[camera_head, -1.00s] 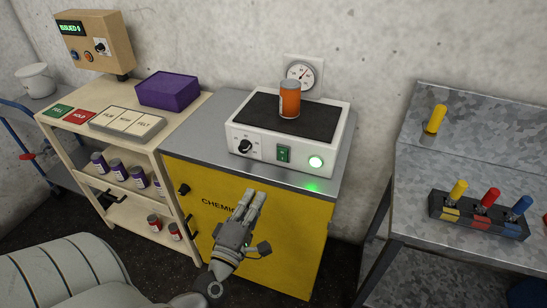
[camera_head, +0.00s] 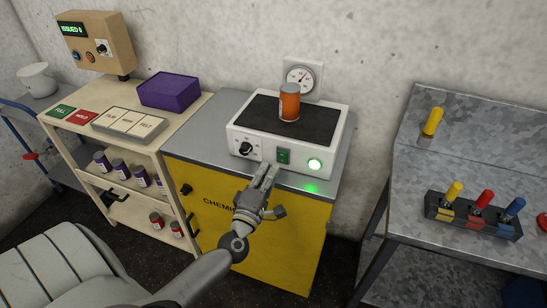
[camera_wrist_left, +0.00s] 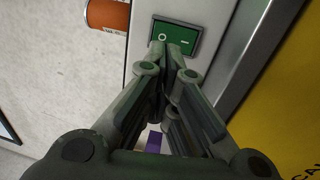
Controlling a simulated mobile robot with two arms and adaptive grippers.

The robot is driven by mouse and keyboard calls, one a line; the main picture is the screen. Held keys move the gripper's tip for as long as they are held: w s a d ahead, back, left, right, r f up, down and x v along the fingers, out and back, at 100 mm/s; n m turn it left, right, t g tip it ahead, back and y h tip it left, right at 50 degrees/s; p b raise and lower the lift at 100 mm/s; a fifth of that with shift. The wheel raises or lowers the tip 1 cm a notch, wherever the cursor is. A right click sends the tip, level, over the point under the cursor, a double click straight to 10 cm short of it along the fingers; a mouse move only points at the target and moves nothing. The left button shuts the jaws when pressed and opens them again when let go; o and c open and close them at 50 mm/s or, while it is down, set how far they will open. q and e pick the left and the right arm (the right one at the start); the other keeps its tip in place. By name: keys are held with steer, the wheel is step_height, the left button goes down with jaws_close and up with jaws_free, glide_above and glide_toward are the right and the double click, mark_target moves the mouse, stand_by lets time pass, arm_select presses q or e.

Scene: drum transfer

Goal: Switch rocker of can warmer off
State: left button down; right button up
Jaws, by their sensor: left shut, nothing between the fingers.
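The can warmer (camera_head: 246,126) is a white box with a dark top plate on the grey top of the yellow cabinet. An orange can (camera_head: 289,104) stands upright on its plate. The green rocker (camera_head: 283,156) is on its front, between a black knob (camera_head: 246,148) and a lit green lamp (camera_head: 314,165). My left gripper (camera_head: 269,172) is shut and empty, just in front of and below the rocker. In the left wrist view the rocker (camera_wrist_left: 176,36) shows its O and line marks, close beyond my fingertips; I cannot tell whether they touch. My right gripper is not in view.
A wooden shelf unit with a purple box (camera_head: 169,91) and labelled tiles stands left of the yellow cabinet (camera_head: 240,222). A metal bench (camera_head: 440,165) with yellow, red and blue handled tools in a rack (camera_head: 468,222) is at right. A gauge (camera_head: 300,76) hangs on the wall behind.

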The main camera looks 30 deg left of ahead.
mark_target(278, 150)
arm_select(q)
steer(key=shift+p+x, duration=0.35)
steer(key=shift+x, duration=1.75)
steer(key=shift+w+a+r, duration=0.1)
steer(key=shift+w+r, duration=0.05)
steer(key=shift+w, duration=0.05)
